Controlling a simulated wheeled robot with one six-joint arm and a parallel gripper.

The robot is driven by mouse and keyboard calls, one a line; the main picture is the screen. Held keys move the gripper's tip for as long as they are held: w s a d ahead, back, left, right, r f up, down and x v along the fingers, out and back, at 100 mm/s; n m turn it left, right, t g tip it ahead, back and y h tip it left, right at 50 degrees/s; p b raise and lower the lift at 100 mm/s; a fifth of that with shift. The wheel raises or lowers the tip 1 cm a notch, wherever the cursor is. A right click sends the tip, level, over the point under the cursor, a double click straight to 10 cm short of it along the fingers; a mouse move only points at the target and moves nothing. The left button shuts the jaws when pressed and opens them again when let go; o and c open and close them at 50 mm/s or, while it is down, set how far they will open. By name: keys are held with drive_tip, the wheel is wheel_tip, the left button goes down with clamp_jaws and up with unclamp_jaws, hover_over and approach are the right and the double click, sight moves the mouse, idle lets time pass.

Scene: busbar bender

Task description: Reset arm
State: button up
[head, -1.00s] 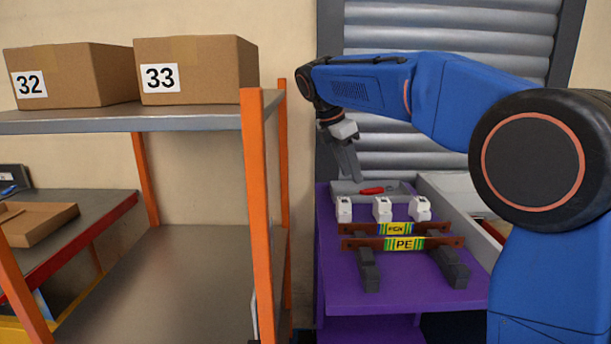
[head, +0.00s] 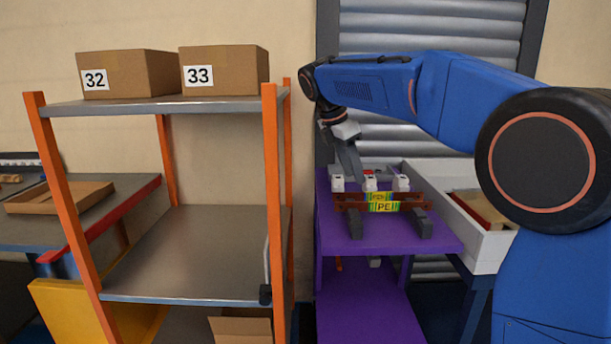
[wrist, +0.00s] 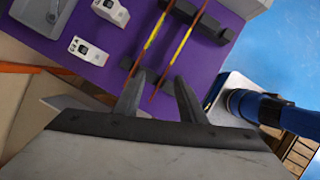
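My blue arm reaches across the upper right of the head view, bent and with its wrist pointing down. My gripper (head: 352,172) hangs near the back of a purple table (head: 335,236). In the wrist view its two fingers (wrist: 160,88) are spread apart with nothing held between them. Two copper bars with yellow-green labels lie across dark grey supports on the table; the front one is marked PE (head: 384,207). White breaker-like blocks (head: 370,183) stand behind the bars.
An orange-posted shelf (head: 190,255) stands left, with boxes 32 (head: 135,75) and 33 (head: 225,70) on top. A white bin (head: 475,245) stands right of the table. A grey worktop with a red edge (head: 110,215) is at far left.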

drive_tip(key=s+d+f+m+y, duration=0.1)
drive_tip(key=s+d+f+m, duration=0.1)
drive_tip(key=s+d+m, duration=0.55)
drive_tip(key=s+d+f+m+y, duration=0.1)
drive_tip(key=s+d+f+m, duration=0.3)
drive_tip(key=s, duration=0.7)
drive_tip(key=s+d+f+m+t+y, duration=0.1)
drive_tip(key=s+f+m, duration=0.4)
drive_tip(key=s, duration=0.5)
drive_tip(key=s+d+f+m+t+y, duration=0.1)
drive_tip(key=s+d+f+m, duration=0.3)
drive_tip(key=s+f, duration=0.5)
drive_tip(key=shift+s+f+m+t, duration=0.45)
drive_tip(key=shift+f+m, duration=0.2)
drive_tip(key=shift+m, duration=0.3)
